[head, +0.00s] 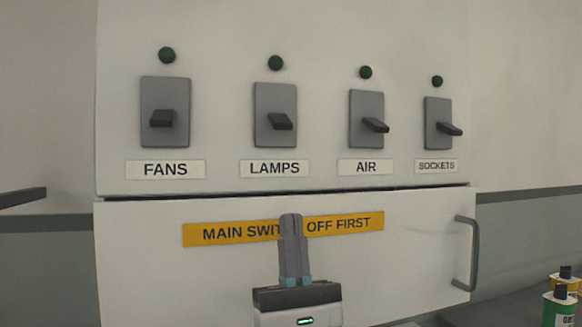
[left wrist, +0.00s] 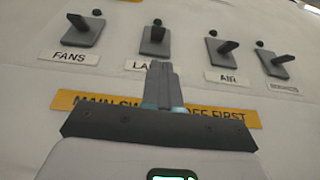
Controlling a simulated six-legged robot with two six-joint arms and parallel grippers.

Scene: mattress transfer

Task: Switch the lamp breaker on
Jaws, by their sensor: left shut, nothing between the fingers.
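The lamp breaker is a grey plate (head: 262,133) with a dark lever (head: 281,121), above the label LAMPS (head: 274,168). Its lever juts out and sits in the lower half of the plate in the head view. The round indicator (head: 276,63) above it is dark green. The breaker also shows in the left wrist view (left wrist: 155,45), just beyond my fingertips. My left gripper (head: 291,217) is shut and empty, fingers upward, below the LAMPS label and in front of the yellow sign. It appears apart from the lever. My right gripper is not in view.
Similar breakers for FANS (head: 162,118), AIR (head: 376,125) and SOCKETS (head: 450,129) flank it. The yellow sign (head: 345,224) is partly hidden by my fingers. A grey handle (head: 474,254) is on the lower panel. Small containers (head: 559,310) stand lower right.

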